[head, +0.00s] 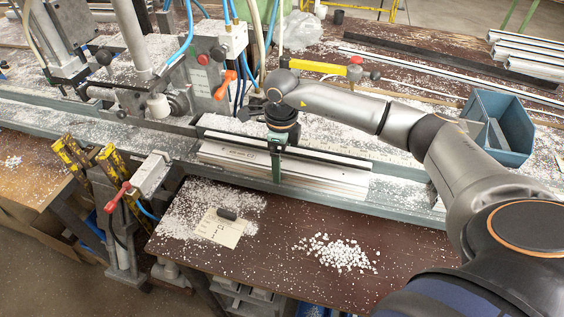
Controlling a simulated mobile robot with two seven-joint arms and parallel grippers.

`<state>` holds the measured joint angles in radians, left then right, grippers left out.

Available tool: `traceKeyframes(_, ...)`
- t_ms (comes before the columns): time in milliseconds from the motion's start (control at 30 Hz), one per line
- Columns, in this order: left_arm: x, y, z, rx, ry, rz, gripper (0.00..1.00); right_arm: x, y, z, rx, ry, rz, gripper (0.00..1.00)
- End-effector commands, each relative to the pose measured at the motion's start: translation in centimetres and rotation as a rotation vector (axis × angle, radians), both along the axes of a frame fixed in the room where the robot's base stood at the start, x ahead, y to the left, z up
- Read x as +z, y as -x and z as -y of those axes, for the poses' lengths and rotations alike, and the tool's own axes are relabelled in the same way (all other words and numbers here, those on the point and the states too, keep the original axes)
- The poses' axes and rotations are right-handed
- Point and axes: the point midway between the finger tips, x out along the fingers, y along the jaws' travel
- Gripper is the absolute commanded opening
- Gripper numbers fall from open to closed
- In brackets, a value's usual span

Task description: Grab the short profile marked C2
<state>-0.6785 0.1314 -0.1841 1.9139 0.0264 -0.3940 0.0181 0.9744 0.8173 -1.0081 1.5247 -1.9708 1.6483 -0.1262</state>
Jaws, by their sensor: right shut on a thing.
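A short silver profile (325,180) lies lengthwise along the grey bench rail, in the middle of the head view. A dark strip runs along its back edge. I cannot tell whether the profile is clear of the rail. My left gripper is not in view.
A clamp machine (150,60) with hoses stands at the left, and a red-handled clamp (118,198) at the front. A blue bin (497,125) is at the right. A paper card (217,228) and white chips (340,252) lie on the brown table. Long profiles (450,70) lie behind.

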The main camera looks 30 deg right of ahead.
Motion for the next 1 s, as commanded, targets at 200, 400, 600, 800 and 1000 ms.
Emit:
traceKeyframes(200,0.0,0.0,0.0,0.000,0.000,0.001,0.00,0.1,0.0,0.0,0.000,-0.001,0.001,0.03)
traceKeyframes(400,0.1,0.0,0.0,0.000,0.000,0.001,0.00,0.3,-0.2,0.0,-0.001,-0.002,0.007,0.00)
traceKeyframes(600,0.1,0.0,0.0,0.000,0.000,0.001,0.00,0.5,-0.2,0.0,-0.001,-0.002,0.007,0.00)
traceKeyframes(800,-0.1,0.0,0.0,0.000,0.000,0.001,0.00,1.6,-0.2,0.0,-0.001,-0.001,0.008,0.00)
traceKeyframes(1000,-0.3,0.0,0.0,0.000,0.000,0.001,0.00,4.1,0.3,-0.3,0.002,-0.003,0.009,0.00)
